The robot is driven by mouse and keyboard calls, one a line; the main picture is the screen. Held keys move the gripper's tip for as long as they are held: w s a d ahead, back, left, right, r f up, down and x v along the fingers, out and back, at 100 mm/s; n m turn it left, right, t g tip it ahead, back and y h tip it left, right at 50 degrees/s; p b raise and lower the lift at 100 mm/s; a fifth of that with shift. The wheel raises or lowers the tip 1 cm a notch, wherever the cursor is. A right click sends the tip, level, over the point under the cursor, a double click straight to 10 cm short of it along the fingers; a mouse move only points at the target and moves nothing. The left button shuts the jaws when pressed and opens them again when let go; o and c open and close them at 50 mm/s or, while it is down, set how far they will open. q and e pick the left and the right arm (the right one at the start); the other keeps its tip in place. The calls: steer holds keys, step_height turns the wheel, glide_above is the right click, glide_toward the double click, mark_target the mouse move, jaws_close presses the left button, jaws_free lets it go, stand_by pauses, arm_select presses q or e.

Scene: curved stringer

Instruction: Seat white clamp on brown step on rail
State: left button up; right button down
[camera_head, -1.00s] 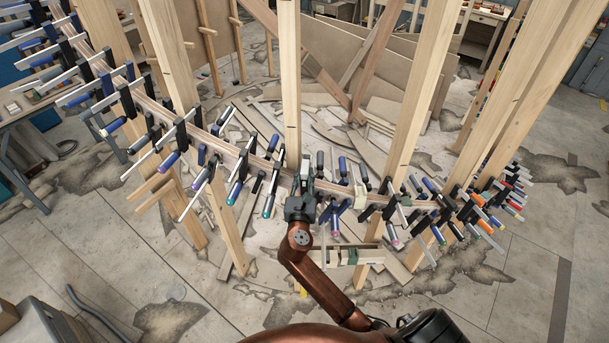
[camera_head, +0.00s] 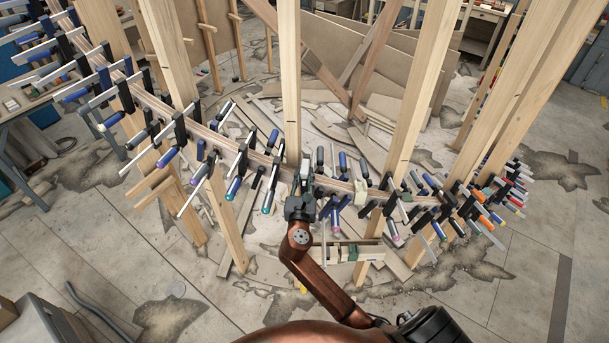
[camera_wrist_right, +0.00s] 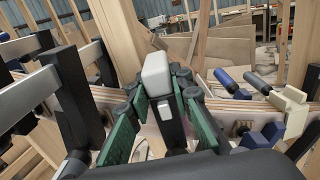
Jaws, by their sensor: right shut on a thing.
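My right gripper (camera_head: 305,178) is at the curved wooden rail, in front of a pale upright post. In the right wrist view its green-padded fingers (camera_wrist_right: 156,112) are shut on a clamp with a white block end (camera_wrist_right: 157,74) and a dark bar, which I take as the white clamp. The clamp's lower part is hidden behind the gripper. The laminated rail (camera_head: 225,143) runs behind the gripper in the head view. I cannot make out a distinct brown step, or whether the held clamp touches the rail. My left gripper is not in view.
Dark clamps with blue handles (camera_head: 236,188) crowd the rail on the left. More clamps (camera_head: 395,230) stand close on the right. A cream clamp (camera_wrist_right: 291,110) is on the rail right of the gripper. Tall posts (camera_head: 415,100) rise along the rail.

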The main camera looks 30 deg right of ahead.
steer(key=shift+f, duration=0.4)
steer(key=c, duration=1.7)
jaws_free()
steer(key=shift+o, duration=0.2)
steer(key=shift+f, duration=0.1)
steer(key=shift+f, duration=0.1)
steer(key=v, duration=1.2)
steer(key=shift+s, duration=0.1)
